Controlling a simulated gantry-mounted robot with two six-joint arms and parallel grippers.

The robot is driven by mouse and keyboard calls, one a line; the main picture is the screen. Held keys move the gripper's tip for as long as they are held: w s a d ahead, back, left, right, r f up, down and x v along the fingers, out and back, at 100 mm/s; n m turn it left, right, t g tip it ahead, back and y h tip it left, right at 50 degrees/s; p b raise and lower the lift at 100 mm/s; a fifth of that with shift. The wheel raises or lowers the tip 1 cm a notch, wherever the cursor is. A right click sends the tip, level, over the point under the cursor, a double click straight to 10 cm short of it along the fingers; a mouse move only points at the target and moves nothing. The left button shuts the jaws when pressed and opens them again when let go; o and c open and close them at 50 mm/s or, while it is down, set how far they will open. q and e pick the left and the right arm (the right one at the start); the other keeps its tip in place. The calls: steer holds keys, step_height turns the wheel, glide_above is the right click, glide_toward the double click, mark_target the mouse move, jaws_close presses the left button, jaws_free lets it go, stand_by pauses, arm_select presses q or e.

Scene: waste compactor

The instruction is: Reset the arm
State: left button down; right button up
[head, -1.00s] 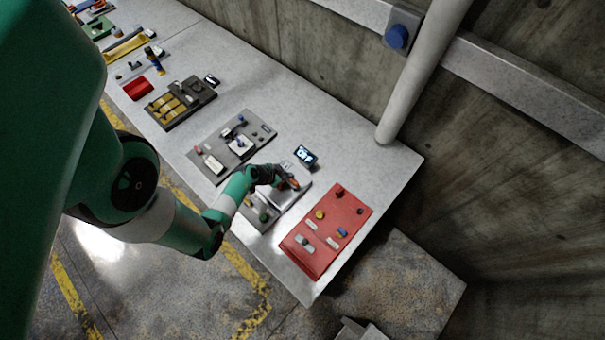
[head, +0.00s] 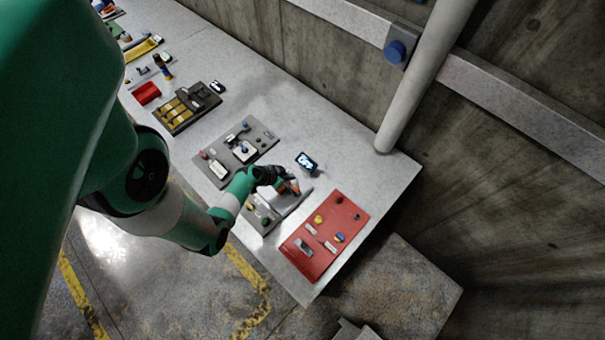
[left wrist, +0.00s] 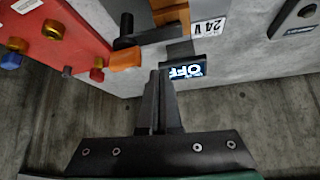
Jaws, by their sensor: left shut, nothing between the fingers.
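My left gripper (head: 287,186) reaches over a grey panel (head: 259,222) near the front end of the bench. In the left wrist view its two dark fingers (left wrist: 158,84) are together with nothing between them. An orange-tipped dark lever (left wrist: 126,56) lies just beyond and left of the fingertips; the head view shows its orange end (head: 294,187) by the gripper. I cannot tell whether they touch. A small display (head: 307,162) stands behind the panel, and in the left wrist view the display (left wrist: 187,71) reads OFF. My right gripper is not in view.
A red panel (head: 325,235) with several knobs and buttons is to the right. Another grey panel (head: 236,152), a dark panel with yellow parts (head: 187,107) and a red box (head: 146,93) are to the left. A pale pipe (head: 412,85) rises behind the bench's right end.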

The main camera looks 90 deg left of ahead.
arm_select(q)
steer(key=v, duration=0.2)
steer(key=p+v, duration=0.1)
steer(key=v, duration=0.2)
steer(key=shift+w+d+r, duration=0.15)
steer(key=shift+w+r, duration=0.05)
steer(key=shift+w, duration=0.1)
